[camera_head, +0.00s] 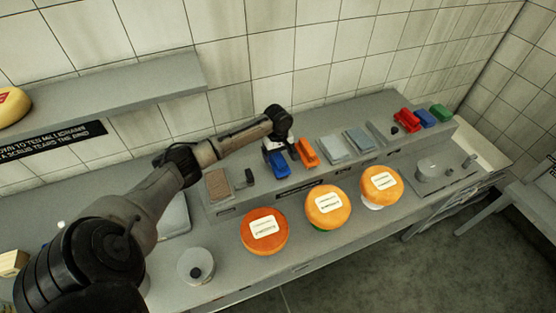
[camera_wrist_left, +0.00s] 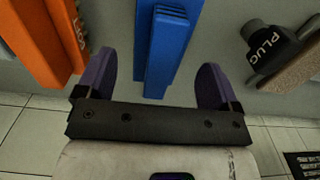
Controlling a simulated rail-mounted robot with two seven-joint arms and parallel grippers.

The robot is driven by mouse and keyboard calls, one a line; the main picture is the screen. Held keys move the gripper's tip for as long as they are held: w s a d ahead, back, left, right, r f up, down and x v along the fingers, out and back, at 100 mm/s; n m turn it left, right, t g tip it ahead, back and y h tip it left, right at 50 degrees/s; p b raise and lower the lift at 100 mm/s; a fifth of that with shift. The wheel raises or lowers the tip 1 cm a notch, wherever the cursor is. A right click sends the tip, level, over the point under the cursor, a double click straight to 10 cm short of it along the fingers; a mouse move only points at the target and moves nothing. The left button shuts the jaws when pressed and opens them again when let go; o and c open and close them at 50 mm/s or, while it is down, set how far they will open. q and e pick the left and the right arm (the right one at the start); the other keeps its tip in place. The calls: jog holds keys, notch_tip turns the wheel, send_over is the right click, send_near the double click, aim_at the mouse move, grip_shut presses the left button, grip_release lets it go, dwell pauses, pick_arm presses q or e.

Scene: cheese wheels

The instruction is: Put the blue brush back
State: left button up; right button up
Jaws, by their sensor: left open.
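The blue brush (camera_head: 279,164) lies on the raised back ledge of the counter, left of an orange brush (camera_head: 307,152). My left gripper (camera_head: 275,145) is over the blue brush, reaching in from the left. In the left wrist view the blue brush (camera_wrist_left: 168,42) extends between the two purple fingers, with a visible gap on each side. The left gripper (camera_wrist_left: 155,68) is open and holds nothing. The orange brush also shows in the left wrist view (camera_wrist_left: 42,38), outside the finger on the left. My right gripper is not in view.
A dark plug (camera_wrist_left: 270,48) and a brown pad (camera_head: 217,185) lie left of the brush in the head view. Grey pads (camera_head: 334,149) lie to the right. Red (camera_head: 406,119), blue (camera_head: 426,118) and green (camera_head: 441,112) items stand farther right. Three cheese wheels (camera_head: 264,231) stand in front.

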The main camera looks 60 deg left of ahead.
aim_at(278, 155)
pick_arm(q)
notch_tip(278, 155, up, 8)
jog(key=shift+f, duration=0.1)
dwell(0.7)
